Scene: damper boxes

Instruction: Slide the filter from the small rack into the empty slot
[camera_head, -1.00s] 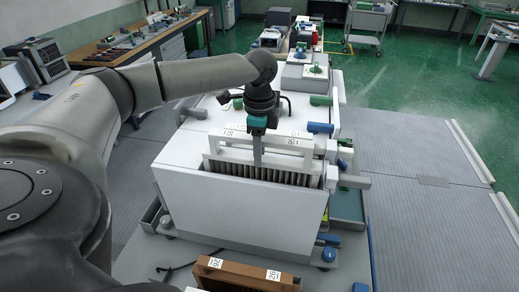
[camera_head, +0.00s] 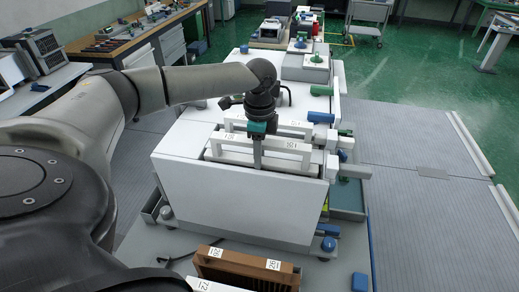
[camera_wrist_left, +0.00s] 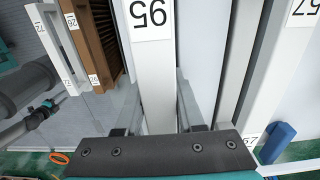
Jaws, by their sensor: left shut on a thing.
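The white filter with a label on its top bar (camera_head: 278,147) stands upright in a slot at the front of the large white box (camera_head: 235,205). Only its white top frame shows in the head view; its pleats are hidden inside the box. My left gripper (camera_head: 258,160) reaches down from above and is shut on this top bar near its middle. In the left wrist view the labelled white bar (camera_wrist_left: 153,75) lies between the fingers (camera_wrist_left: 158,120). The small rack is at the bottom of the head view, partly cut off, with a brown-framed filter (camera_head: 243,262).
Another white bar (camera_head: 285,125) stands just behind the held filter. Blue and green knobs (camera_head: 321,117) stick out along the box's right side. A blue block (camera_head: 360,283) lies at the lower right. A white labelled frame (camera_wrist_left: 52,45) stands beside the brown filter (camera_wrist_left: 93,40).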

